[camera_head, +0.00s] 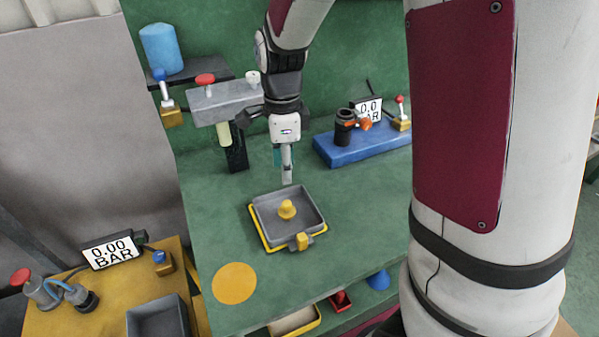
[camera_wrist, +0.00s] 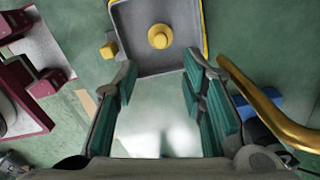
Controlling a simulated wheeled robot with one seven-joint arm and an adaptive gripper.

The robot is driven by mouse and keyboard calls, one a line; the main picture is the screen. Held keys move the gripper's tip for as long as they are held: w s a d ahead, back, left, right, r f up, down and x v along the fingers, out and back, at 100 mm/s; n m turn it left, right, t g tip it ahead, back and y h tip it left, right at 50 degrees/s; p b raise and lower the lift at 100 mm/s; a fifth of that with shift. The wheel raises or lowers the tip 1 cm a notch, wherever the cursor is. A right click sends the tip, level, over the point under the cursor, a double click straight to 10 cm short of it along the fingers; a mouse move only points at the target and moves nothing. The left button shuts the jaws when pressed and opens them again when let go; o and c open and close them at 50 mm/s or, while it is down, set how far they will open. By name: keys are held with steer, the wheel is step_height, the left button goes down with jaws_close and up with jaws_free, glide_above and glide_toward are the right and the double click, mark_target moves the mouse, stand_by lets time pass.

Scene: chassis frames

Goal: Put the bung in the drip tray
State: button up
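The bung, a yellow stepped plug (camera_head: 287,209), stands upright inside the grey square drip tray (camera_head: 262,205) on the green bench. In the wrist view the bung (camera_wrist: 159,36) shows from above on the floor of the tray (camera_wrist: 130,25), clear of its walls. My gripper (camera_head: 284,168) points down just behind the tray's back edge in the head view. In the wrist view my gripper (camera_wrist: 163,90) has its teal-padded fingers wide apart. The bung is beyond the fingertips and not touched. A pale bright patch fills the space between the fingers; I cannot tell what it is.
A yellow block (camera_head: 302,241) sits at the tray's front edge. A blue base (camera_head: 362,144) with a black fitting and gauge stands at the right, and a grey block with a red knob (camera_head: 205,79) behind left. An orange disc (camera_head: 234,283) lies front left.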

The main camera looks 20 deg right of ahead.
steer(key=s+r+n+t, duration=0.2)
steer(key=s+r+n, duration=0.5)
steer(key=s+n, duration=0.3)
steer(key=s+r+n+t, duration=0.3)
steer(key=s+r+n, duration=0.4)
steer(key=s+n, duration=0.3)
steer(key=shift+d+r+n, duration=0.25)
steer(key=shift+n, duration=0.35)
steer(key=shift+s, duration=0.1)
